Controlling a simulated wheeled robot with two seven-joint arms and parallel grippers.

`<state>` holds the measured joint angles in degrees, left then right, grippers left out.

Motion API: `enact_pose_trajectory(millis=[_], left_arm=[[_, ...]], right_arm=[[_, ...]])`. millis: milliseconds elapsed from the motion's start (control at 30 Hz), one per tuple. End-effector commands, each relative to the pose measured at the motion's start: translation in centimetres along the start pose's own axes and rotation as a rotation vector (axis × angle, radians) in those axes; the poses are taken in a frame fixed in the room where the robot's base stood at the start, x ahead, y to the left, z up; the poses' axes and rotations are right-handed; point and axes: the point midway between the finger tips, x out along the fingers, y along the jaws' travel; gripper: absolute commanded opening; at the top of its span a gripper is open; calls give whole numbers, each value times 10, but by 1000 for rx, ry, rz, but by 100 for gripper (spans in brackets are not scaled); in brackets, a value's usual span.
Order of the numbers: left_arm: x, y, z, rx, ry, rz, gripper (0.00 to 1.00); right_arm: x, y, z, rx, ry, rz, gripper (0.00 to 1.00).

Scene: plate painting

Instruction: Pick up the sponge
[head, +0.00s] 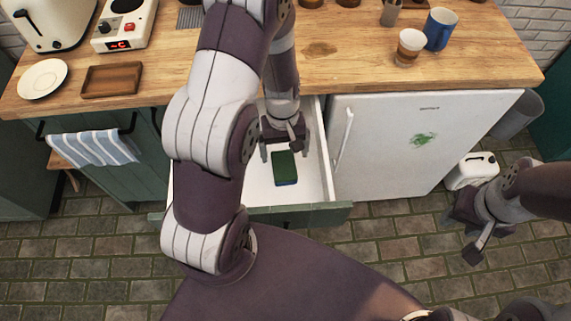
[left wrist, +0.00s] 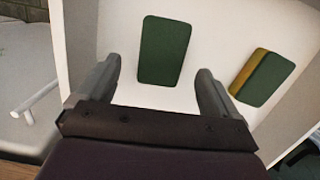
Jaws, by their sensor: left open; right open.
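A green sponge (head: 284,167) with a blue lower edge lies flat in the open white drawer (head: 259,187). It also shows in the left wrist view (left wrist: 163,50), ahead of and between my fingers. A second sponge (left wrist: 265,78), green with a yellow side, lies to its right in that view; my arm hides it in the head view. My left gripper (head: 284,150) is open and empty over the drawer, its fingertips (left wrist: 159,68) short of the green sponge. My right gripper (head: 460,238) is open and empty, out over the floor at the right.
The drawer's green front (head: 300,215) and side walls bound the space around my left gripper. The wooden counter (head: 340,68) overhangs behind it. A white fridge (head: 400,150) stands right of the drawer. A striped towel (head: 95,148) hangs at left.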

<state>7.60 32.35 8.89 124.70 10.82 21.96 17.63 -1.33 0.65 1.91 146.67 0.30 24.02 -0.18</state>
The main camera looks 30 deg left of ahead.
Motion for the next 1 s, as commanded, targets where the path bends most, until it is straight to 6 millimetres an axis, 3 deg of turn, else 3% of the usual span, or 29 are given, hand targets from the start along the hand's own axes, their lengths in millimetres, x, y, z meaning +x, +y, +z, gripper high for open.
enact_pose_trajectory(millis=[200, 467, 500, 667, 700, 1000], left_arm=[[41, -1, 0, 0, -3, -2, 94], [47, -1, 0, 1, 0, -2, 94], [47, -1, 0, 1, 0, -2, 90], [47, -1, 0, 1, 0, -2, 38], [47, -1, 0, 1, 0, -2, 34], [47, -1, 0, 1, 0, -2, 34]], right_arm=[[5, 0, 1, 0, 0, 0, 43], [5, 0, 1, 0, 0, 0, 43], [5, 0, 1, 0, 0, 0, 43], [5, 0, 1, 0, 0, 0, 43], [5, 0, 1, 0, 0, 0, 43], [5, 0, 1, 0, 0, 0, 43]])
